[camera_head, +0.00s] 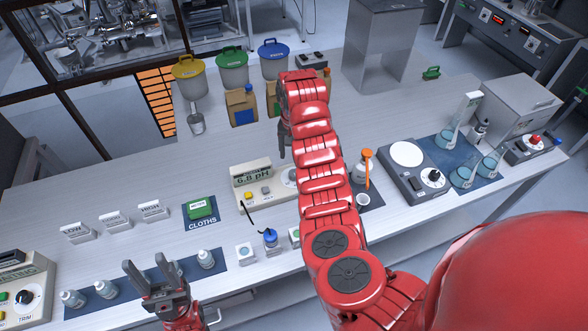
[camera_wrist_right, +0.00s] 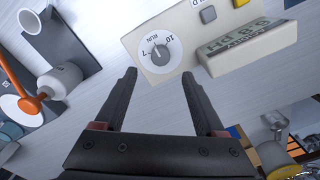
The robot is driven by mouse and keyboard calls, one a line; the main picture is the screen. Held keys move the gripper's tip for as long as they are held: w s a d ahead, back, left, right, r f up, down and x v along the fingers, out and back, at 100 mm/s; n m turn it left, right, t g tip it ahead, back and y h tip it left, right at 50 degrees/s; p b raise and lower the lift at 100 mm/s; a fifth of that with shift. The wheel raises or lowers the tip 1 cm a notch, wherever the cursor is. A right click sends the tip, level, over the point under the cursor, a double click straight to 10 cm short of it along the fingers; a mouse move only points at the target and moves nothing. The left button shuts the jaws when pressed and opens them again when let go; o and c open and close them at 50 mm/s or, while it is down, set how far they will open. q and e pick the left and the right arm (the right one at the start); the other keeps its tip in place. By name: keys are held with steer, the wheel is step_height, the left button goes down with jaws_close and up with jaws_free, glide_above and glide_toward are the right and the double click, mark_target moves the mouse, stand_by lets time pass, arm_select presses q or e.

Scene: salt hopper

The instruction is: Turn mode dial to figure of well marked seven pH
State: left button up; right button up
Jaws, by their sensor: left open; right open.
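The pH meter (camera_head: 262,190) stands mid-bench, its screen (camera_head: 251,173) reading 6.8 pH. Its white mode dial (camera_head: 289,175) is partly hidden by my right arm. In the right wrist view the dial (camera_wrist_right: 154,54) shows 7, RUN and 10 around its grey knob; I cannot tell surely where the pointer stands. My right gripper (camera_wrist_right: 159,74) is open and empty, its fingertips either side of the dial's near edge in that picture, apart from the knob. My left gripper (camera_head: 156,268) is open and empty by the front edge. Small white well blocks (camera_head: 245,253) stand before the meter; their marks are unreadable.
A bottle with an orange stick (camera_head: 365,167) and a stirrer plate (camera_head: 408,170) stand right. Green cloths (camera_head: 200,208) lie left. Bare bench (camera_head: 100,190) lies further left.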

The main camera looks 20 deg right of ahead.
mark_target(294, 172)
step_height(294, 172, down, 5)
steer(key=shift+f, duration=0.15)
steer(key=shift+a+f, duration=0.1)
steer(key=shift+f, duration=0.2)
steer(key=shift+f+p, duration=0.5)
steer(key=shift+f, duration=0.55)
jaws_close()
